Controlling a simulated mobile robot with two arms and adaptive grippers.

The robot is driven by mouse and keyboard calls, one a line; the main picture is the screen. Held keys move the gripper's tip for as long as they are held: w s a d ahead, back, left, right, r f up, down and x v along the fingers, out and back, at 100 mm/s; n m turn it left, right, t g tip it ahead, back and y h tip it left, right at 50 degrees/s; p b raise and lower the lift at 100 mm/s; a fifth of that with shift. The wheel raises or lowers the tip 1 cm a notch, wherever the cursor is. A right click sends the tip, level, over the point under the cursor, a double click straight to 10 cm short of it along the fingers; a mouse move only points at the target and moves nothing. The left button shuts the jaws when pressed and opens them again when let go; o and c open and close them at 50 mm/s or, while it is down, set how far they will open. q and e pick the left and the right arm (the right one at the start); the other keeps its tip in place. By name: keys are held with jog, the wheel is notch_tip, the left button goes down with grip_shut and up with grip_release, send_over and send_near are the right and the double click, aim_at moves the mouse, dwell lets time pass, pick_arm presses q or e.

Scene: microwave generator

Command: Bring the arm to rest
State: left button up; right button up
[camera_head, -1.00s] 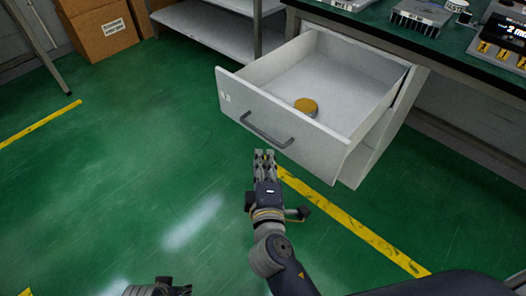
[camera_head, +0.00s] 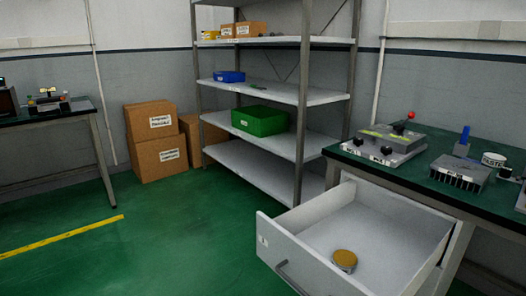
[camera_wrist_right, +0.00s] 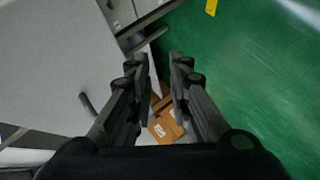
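My right gripper (camera_wrist_right: 160,85) shows in the right wrist view with its two fingers apart and nothing between them. The green floor, the white drawer front and cardboard boxes show beyond the fingers. Neither of my arms is in the head view now, so my left gripper is not seen. In the head view an open white drawer (camera_head: 388,232) sticks out from under the workbench at the lower right. A round yellow-topped thing (camera_head: 344,260) lies inside the drawer.
The workbench (camera_head: 411,176) carries a grey device with a red knob (camera_head: 392,139) and a finned metal block (camera_head: 459,172). A metal shelf (camera_head: 274,165) holds a green bin (camera_head: 259,121). Cardboard boxes (camera_head: 155,140) stand beside it. The green floor (camera_head: 150,250) at left is clear.

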pick_arm(q)
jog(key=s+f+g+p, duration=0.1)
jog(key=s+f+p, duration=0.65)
jog(key=p, duration=0.35)
pick_arm(e)
jog(key=s+d+f+m+g+y, duration=0.1)
jog(key=s+d+f+m+g, duration=0.15)
jog(key=s+f, duration=0.55)
jog(key=s+d+f+m+g+y, duration=0.1)
jog(key=s+d+f+m+g, duration=0.2)
jog(key=s+f, duration=0.5)
jog(key=s+d+f+m+g+y, duration=0.1)
jog(key=s+d+f+m+g, duration=0.15)
jog(key=s+f+g, duration=0.4)
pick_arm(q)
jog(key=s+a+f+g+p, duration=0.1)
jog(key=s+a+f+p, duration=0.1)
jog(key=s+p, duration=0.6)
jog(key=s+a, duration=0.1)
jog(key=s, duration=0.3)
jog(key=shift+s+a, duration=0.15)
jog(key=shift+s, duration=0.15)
pick_arm(e)
jog(key=s+d+f, duration=0.1)
jog(key=s+f, duration=0.2)
jog(key=s, duration=1.1)
jog(key=shift+s+d+f+t, duration=0.2)
jog(key=shift+d+t, duration=0.15)
jog(key=shift+t, duration=0.05)
